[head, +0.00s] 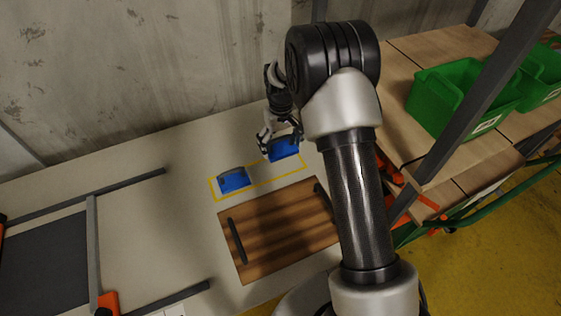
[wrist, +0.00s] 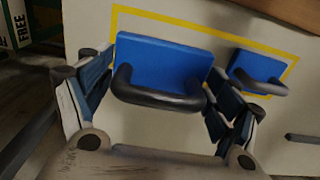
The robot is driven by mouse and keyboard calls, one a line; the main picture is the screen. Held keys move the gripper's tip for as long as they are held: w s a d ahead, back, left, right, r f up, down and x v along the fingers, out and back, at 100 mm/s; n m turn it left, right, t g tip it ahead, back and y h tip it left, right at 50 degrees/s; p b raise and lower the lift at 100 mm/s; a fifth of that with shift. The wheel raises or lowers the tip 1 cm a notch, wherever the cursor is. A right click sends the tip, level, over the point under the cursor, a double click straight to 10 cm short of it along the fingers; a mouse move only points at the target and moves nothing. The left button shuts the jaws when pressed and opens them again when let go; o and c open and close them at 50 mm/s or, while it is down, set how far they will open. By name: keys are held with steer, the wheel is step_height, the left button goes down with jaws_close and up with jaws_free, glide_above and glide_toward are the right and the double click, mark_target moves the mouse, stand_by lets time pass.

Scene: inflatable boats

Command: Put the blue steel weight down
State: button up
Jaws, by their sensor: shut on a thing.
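A blue steel weight (head: 284,149) with a dark handle is between the fingers of my gripper (head: 279,138), at the right end of a yellow outline (head: 262,182) on the pale table. In the wrist view, the fingers of my gripper (wrist: 160,105) are on either side of this blue weight (wrist: 160,65), its dark bar handle facing the camera. I cannot tell whether its underside touches the table. A second blue weight (head: 233,180) stands inside the left end of the outline; it also shows at the right of the wrist view (wrist: 258,68).
A wooden board (head: 280,232) with two dark handles lies just in front of the outline. Green bins (head: 436,103) stand on a wooden bench to the right. A concrete wall rises behind. The table left of the outline is clear up to grey rails (head: 130,184).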

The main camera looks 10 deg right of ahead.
mark_target(281, 165)
steer(key=shift+w+f+b, duration=0.1)
steer(key=shift+f+b, duration=0.85)
steer(key=shift+f, duration=2.7)
steer(key=shift+f, duration=0.2)
steer(key=o, duration=1.9)
